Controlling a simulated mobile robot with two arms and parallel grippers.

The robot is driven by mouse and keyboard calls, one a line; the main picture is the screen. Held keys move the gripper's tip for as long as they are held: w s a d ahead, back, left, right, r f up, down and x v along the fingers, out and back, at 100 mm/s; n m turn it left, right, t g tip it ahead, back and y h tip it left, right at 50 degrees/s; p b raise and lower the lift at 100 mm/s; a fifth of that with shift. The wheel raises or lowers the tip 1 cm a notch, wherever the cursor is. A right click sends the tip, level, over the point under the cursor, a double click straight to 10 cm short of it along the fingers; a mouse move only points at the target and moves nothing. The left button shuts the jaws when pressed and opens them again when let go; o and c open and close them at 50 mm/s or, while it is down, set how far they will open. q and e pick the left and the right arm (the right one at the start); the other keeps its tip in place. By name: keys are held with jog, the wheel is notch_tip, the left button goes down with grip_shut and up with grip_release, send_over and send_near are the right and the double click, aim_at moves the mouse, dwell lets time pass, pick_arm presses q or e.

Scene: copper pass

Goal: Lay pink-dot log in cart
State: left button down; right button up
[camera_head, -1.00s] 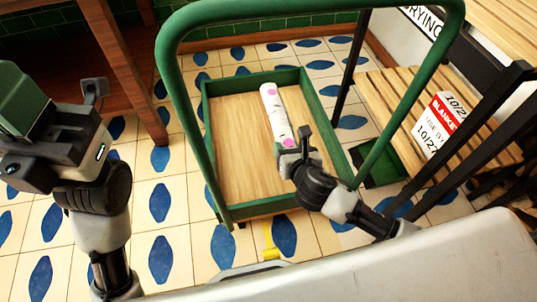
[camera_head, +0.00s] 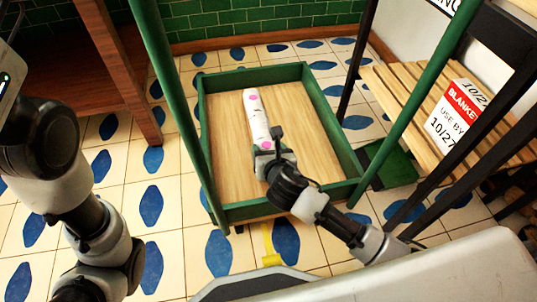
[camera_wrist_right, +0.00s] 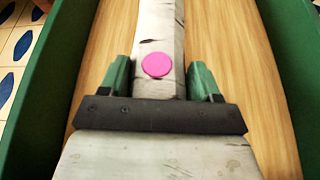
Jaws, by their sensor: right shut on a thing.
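The pink-dot log (camera_head: 257,117) is pale, birch-like and marked with pink dots. It lies lengthwise over the wooden floor of the green-rimmed cart (camera_head: 223,204), low inside its walls. My right gripper (camera_head: 272,155) is shut on the log's near end. In the right wrist view the log (camera_wrist_right: 159,30) runs between the two green fingers, with a pink dot just ahead of the palm. I cannot tell whether the log touches the cart floor. My left arm is at the left edge of the head view, and its gripper is out of frame.
The cart's green handle posts (camera_head: 420,85) rise at both sides. A slatted wooden rack (camera_head: 390,90) with a blanket label (camera_head: 457,118) stands at the right. A wooden table leg (camera_head: 128,80) is at the left. The cart floor beside the log is bare.

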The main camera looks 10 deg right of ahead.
jog(key=shift+r, duration=0.15)
jog(key=shift+f, duration=0.6)
jog(key=o, duration=1.5)
jog(key=shift+f, duration=0.15)
